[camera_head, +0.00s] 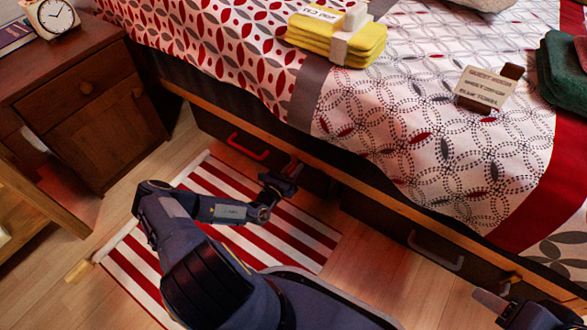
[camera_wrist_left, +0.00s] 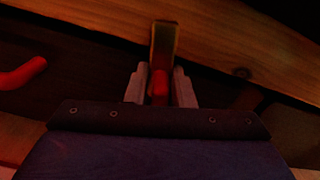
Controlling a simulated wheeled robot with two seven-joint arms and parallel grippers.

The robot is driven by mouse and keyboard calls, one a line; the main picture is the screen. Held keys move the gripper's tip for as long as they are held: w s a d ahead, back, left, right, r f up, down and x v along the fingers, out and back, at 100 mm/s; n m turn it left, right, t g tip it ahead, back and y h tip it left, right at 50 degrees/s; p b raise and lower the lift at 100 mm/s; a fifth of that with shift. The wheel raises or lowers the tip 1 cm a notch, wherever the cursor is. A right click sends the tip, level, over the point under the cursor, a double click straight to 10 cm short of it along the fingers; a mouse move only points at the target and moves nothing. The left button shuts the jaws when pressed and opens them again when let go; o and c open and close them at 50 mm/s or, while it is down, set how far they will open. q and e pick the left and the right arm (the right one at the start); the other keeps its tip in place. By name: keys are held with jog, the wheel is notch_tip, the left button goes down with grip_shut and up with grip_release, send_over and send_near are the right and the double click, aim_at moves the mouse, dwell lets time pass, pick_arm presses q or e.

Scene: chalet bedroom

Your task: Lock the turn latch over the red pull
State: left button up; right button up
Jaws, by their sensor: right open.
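The red pull (camera_head: 248,148) is a bar handle on the dark drawer under the bed; it also shows at the left of the left wrist view (camera_wrist_left: 22,74). My left gripper (camera_head: 286,172) is at the drawer front, right of the pull. In the left wrist view, its fingers (camera_wrist_left: 159,88) flank the red grip of the turn latch (camera_wrist_left: 164,45) closely on both sides. The latch's wood-coloured bar stands upright against the bed rail, apart from the red pull. In the head view the latch is mostly hidden by my gripper. My right gripper (camera_head: 510,306) is open at the lower right, partly out of frame.
A second drawer has a grey pull (camera_head: 436,251). The wooden bed rail (camera_head: 390,203) runs above both drawers. A nightstand (camera_head: 82,100) stands at the left. A red-striped rug (camera_head: 300,235) lies on the floor. Folded yellow towels (camera_head: 335,38) and a sign block (camera_head: 487,88) are on the bed.

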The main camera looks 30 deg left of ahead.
pick_arm(q)
grip_shut()
jog(key=m+p, duration=0.2)
jog(key=p, duration=0.1)
jog(key=shift+a+r, duration=0.2)
jog(key=shift+a, duration=0.15)
jog(key=shift+a+f+m+p, duration=0.25)
jog(key=shift+m+p, duration=0.15)
jog(key=shift+m, duration=0.1)
jog(key=o, duration=0.5)
grip_release()
jog(key=shift+o, duration=0.2)
jog(key=s+p, duration=0.2)
jog(key=s, duration=0.5)
jog(key=shift+s+a+p, duration=0.25)
jog(key=shift+s+p, duration=0.1)
jog(key=shift+s, duration=0.05)
